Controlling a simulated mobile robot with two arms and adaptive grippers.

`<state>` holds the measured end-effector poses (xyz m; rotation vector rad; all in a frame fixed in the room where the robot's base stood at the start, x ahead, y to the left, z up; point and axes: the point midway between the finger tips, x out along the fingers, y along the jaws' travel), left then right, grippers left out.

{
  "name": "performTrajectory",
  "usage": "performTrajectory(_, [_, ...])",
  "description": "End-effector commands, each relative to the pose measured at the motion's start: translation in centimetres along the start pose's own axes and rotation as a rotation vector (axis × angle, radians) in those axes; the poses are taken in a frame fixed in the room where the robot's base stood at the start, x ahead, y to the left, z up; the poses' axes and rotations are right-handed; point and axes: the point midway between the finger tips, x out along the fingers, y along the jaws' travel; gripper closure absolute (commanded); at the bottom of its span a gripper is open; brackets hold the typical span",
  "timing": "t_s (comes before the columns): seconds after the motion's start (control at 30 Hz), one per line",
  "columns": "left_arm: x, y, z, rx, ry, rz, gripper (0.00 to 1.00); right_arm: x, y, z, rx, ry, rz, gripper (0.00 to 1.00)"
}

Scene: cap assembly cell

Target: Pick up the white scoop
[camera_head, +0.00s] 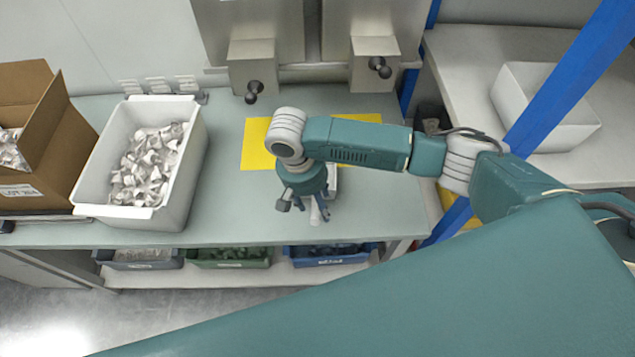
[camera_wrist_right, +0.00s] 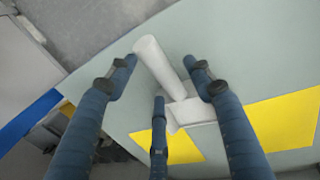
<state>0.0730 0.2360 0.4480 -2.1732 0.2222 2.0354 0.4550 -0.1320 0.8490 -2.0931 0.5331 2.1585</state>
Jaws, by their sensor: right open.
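The white scoop (camera_wrist_right: 163,68) lies on the grey-green bench in the right wrist view. Its long round handle points toward the top of that picture, and its boxy bowl (camera_wrist_right: 195,110) is near a yellow area. In the head view the scoop (camera_head: 332,180) is mostly hidden behind my right gripper (camera_head: 305,205). My right gripper is open, pointing down above the scoop. In the wrist view its fingers (camera_wrist_right: 160,72) spread on both sides of the handle, with a third finger below it. I cannot tell whether any finger touches it. My left gripper is not in view.
Yellow mats (camera_head: 254,152) lie on the bench (camera_head: 235,215). A white bin (camera_head: 190,190) of wrapped white parts and a cardboard box (camera_head: 55,115) stand at left. Two dispensers with black knobs (camera_head: 254,90) are behind. A blue post (camera_head: 575,75) and an empty white bin (camera_head: 545,130) are at right.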

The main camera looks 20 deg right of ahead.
Motion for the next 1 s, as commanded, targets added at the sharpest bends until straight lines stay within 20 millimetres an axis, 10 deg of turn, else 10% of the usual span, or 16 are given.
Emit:
performTrajectory(0.43, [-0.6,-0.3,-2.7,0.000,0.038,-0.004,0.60,2.7,0.1,-0.1,-0.002,0.001,0.000,0.48])
performTrajectory(0.7, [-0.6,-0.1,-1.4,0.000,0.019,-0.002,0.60,2.6,0.0,-0.1,-0.002,0.001,0.000,0.98])
performTrajectory(1.0, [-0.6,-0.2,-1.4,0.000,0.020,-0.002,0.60,2.4,0.0,-0.1,-0.002,0.002,-0.001,1.00])
